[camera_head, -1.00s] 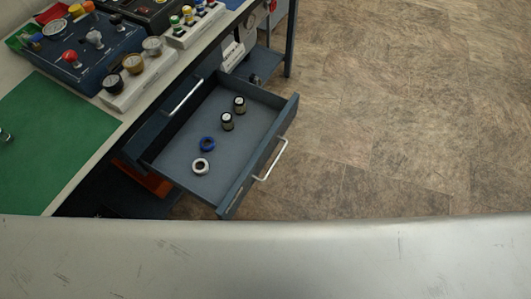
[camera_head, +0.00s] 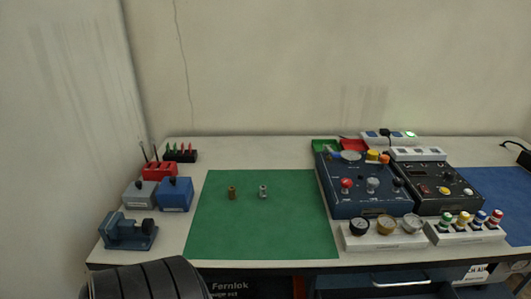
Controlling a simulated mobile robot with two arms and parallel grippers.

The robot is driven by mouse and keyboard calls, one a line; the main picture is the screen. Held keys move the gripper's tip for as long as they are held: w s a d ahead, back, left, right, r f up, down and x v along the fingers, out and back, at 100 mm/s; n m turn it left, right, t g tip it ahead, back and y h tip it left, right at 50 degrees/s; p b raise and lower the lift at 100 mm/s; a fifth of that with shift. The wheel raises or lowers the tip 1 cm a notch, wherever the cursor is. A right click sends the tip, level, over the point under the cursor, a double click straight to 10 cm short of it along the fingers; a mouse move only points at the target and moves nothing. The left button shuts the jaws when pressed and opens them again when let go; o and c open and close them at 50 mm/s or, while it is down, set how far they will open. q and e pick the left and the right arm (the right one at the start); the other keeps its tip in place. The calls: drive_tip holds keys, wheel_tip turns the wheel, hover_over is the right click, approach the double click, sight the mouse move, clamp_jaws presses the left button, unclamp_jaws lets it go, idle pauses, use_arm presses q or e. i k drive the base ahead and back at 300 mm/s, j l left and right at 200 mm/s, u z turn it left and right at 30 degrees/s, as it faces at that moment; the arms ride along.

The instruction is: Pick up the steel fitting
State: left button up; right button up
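The steel fitting (camera_head: 263,191) is a small silver piece standing on the green mat (camera_head: 262,235). A brass-coloured fitting (camera_head: 232,192) stands just to its left on the same mat, apart from it. Neither of my grippers shows in the head view, so I cannot see where they are relative to the fittings.
A blue control panel (camera_head: 350,205) with knobs stands right of the mat, with a white gauge block (camera_head: 382,241) in front. Blue and grey boxes (camera_head: 175,194) and a small blue vise (camera_head: 128,232) stand on the left. The mat around the fittings is clear.

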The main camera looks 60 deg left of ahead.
sight(263, 188)
drive_tip(key=u, duration=1.8)
drive_tip(key=j+z, duration=0.5)
drive_tip(key=z, duration=0.2)
drive_tip(key=j+z, duration=0.3)
